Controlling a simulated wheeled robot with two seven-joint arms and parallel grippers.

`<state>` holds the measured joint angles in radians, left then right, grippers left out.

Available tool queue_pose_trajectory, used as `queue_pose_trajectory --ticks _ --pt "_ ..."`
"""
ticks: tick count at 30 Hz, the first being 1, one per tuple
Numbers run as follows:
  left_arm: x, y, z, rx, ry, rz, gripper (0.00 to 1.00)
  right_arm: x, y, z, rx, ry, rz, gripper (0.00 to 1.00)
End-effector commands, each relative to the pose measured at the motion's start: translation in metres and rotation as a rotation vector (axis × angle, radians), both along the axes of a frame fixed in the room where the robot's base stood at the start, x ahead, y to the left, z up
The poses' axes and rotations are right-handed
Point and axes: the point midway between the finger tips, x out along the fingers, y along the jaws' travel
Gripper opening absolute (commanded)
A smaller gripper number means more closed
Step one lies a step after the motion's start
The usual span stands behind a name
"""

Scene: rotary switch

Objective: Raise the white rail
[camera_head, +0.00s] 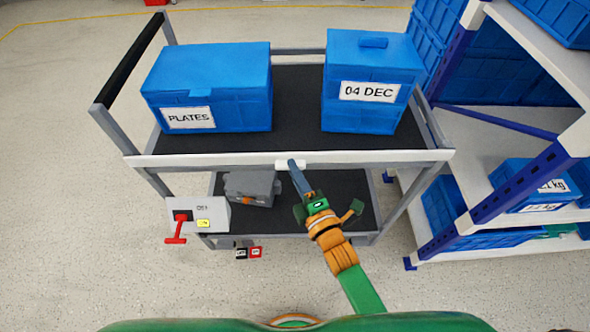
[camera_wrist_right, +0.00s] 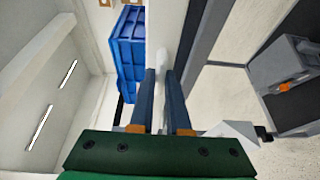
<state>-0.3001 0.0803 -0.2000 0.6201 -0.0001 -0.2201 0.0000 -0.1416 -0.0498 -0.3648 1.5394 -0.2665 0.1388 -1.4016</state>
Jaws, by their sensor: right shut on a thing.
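The white rail (camera_head: 220,160) runs across the front edge of the cart's upper shelf in the head view. It also shows in the right wrist view (camera_wrist_right: 168,25), running away from the fingers. My right gripper (camera_head: 293,168) reaches up to the middle of the rail. Its blue-grey fingers are shut on the rail at a short white grip piece, which shows between the fingertips in the right wrist view (camera_wrist_right: 162,58). The fingers hide part of this piece. My left gripper is not in view.
Two blue boxes, one marked PLATES (camera_head: 205,85) and one marked 04 DEC (camera_head: 370,80), stand on the upper shelf behind the rail. A grey switch box (camera_head: 200,213) with a red handle hangs at front left. A grey case (camera_head: 250,186) lies on the lower shelf. A rack (camera_head: 500,200) stands close on the right.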

Motion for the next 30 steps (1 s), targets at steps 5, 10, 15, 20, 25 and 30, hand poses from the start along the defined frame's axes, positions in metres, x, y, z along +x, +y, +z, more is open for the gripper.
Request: queue_pose_trajectory --ticks 5,10,15,20,25,30 --pt "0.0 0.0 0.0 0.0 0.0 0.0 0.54 0.002 0.0 0.005 0.005 -0.016 0.0 0.36" --pt "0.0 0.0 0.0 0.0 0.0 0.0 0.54 0.001 0.0 0.004 0.003 -0.013 0.0 0.45" --pt "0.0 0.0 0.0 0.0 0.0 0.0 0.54 -0.001 -0.001 0.003 0.002 -0.011 0.0 0.45" --pt "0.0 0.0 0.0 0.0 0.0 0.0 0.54 -0.028 -0.012 0.002 0.0 -0.009 0.0 0.45" --pt "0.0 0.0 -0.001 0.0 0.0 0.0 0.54 -0.057 -0.024 0.002 0.001 -0.01 0.0 0.45" --pt "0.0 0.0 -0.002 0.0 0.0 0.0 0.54 -0.065 -0.027 0.004 0.004 -0.014 0.0 0.45"
